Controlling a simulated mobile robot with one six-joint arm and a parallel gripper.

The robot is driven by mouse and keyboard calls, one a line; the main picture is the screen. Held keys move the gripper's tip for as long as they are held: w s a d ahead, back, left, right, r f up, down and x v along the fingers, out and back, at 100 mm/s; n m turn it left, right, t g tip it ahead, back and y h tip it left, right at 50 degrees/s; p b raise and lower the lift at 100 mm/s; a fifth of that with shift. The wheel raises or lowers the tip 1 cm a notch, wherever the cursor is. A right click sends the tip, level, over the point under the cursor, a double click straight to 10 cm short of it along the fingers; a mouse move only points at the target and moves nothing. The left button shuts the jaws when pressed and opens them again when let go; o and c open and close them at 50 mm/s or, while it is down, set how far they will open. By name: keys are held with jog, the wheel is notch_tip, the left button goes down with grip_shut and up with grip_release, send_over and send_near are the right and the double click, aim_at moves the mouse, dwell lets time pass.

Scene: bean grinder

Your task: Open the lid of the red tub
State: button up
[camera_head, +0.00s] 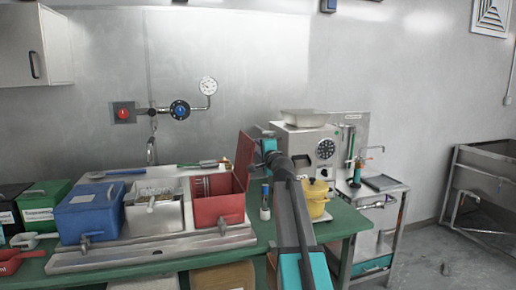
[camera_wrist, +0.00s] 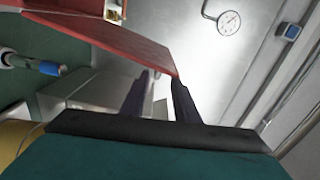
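The red tub (camera_head: 218,207) stands at the right end of a grey tray in the head view, its inside visible. Its red lid (camera_head: 244,157) stands raised, roughly upright, along the tub's right side. My gripper is just right of the lid in the head view, where its fingertips are hidden. In the wrist view the lid (camera_wrist: 115,42) fills the upper left. My gripper (camera_wrist: 160,80) has its two dark fingers apart there, with nothing seen held between them. The lid's lower corner is close to the right finger; I cannot tell if they touch.
A blue tub (camera_head: 88,213) and an open white tub (camera_head: 155,218) stand left of the red tub. A yellow pot (camera_head: 316,200) and small bottles (camera_head: 265,203) are close to my arm on the right. The grinder machine (camera_head: 310,148) stands behind.

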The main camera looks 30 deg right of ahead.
jog(key=shift+v, duration=2.9)
